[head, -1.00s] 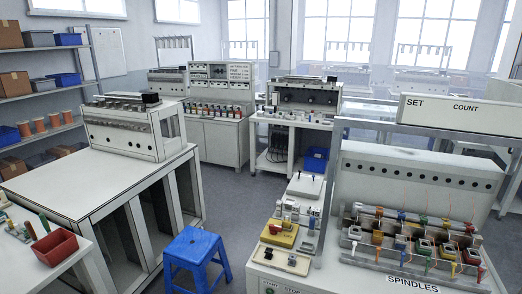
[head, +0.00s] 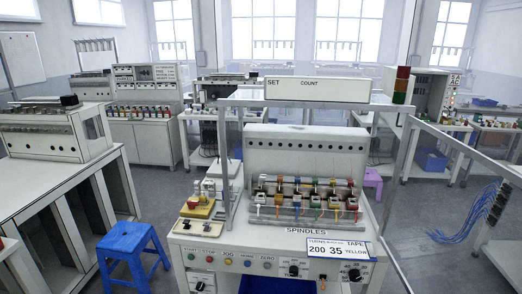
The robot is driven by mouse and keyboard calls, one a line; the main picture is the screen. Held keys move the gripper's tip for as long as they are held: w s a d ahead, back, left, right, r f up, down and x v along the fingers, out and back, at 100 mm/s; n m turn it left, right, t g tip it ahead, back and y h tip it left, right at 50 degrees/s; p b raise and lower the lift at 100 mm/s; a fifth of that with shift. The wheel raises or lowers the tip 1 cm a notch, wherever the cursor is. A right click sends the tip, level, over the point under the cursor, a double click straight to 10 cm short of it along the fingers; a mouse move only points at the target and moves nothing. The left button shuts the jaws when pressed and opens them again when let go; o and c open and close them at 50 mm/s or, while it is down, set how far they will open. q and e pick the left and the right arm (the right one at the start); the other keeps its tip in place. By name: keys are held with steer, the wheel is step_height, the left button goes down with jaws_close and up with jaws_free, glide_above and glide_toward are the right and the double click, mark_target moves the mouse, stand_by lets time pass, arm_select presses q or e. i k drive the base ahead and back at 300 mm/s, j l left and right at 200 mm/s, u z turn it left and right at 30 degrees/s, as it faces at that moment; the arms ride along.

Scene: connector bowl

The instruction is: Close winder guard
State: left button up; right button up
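The winder (head: 305,147) stands in the middle of the head view. Its row of spindles carries several coils on coloured parts above a SPINDLES label (head: 306,231). A grey frame with a SET COUNT sign (head: 317,90) spans over it. What looks like the winder guard, a clear panel with a grey rail (head: 465,150), reaches from the frame's right post (head: 403,149) towards the front right. It appears swung open, and the front of the spindles looks uncovered. The clear panel's outline is hard to make out. Neither of my grippers is in view.
A blue stool (head: 124,240) stands on the floor left of the winder, beside a white bench (head: 60,190). Blue cables (head: 478,215) hang at the right. Floor shows between stool and winder.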

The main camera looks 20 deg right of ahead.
mark_target(512, 176)
steer(key=k+l+z, duration=0.45)
steer(key=l+z, duration=0.2)
steer(key=l, duration=0.15)
steer(key=i+l, duration=0.1)
steer(key=l, duration=0.45)
steer(key=i+l+u, duration=0.1)
steer(key=l, duration=0.4)
